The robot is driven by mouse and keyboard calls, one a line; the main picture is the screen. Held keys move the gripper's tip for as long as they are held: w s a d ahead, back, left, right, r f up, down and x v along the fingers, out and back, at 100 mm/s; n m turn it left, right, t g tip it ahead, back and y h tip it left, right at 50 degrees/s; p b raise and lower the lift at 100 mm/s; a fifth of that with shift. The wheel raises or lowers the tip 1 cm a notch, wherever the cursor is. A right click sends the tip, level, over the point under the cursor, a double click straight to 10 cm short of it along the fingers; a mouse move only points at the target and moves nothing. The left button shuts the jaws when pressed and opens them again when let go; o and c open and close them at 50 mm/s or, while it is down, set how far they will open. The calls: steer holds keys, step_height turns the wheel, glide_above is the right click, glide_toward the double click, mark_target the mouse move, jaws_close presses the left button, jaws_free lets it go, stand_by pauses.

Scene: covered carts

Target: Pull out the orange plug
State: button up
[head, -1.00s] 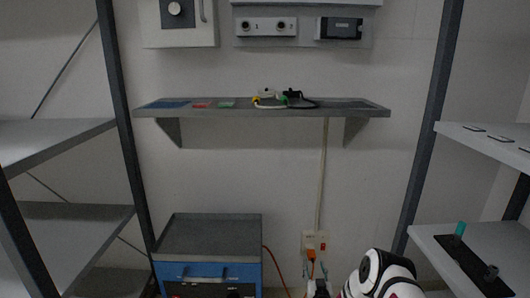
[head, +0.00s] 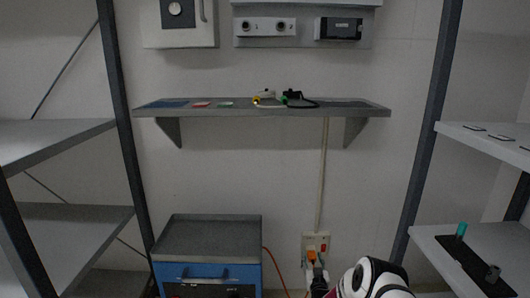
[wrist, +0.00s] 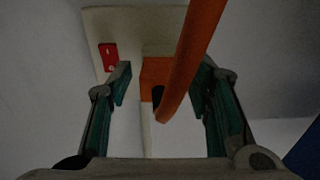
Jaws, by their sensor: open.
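The orange plug (head: 311,255) sits in the pale wall socket plate (head: 307,239), low on the back wall. In the wrist view the plug (wrist: 155,74) shows as an orange block between my fingers, with its thick orange cable (wrist: 191,52) crossing in front and hiding part of it. My gripper (wrist: 165,78) is open, one green-padded finger on each side of the plug. I see a gap on the left; the cable hides part of the right side. In the head view my gripper (head: 318,278) is just below the plug, at the plate.
A red switch (wrist: 108,56) is on the plate left of the plug in the wrist view. A blue tool cabinet (head: 208,252) stands left of the socket, with the orange cable running down beside it. A wall shelf (head: 260,111) is above, and racks stand at both sides.

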steer(key=shift+c, duration=0.6)
jaws_close()
steer(key=shift+s+p, duration=2)
steer(key=shift+s, duration=1)
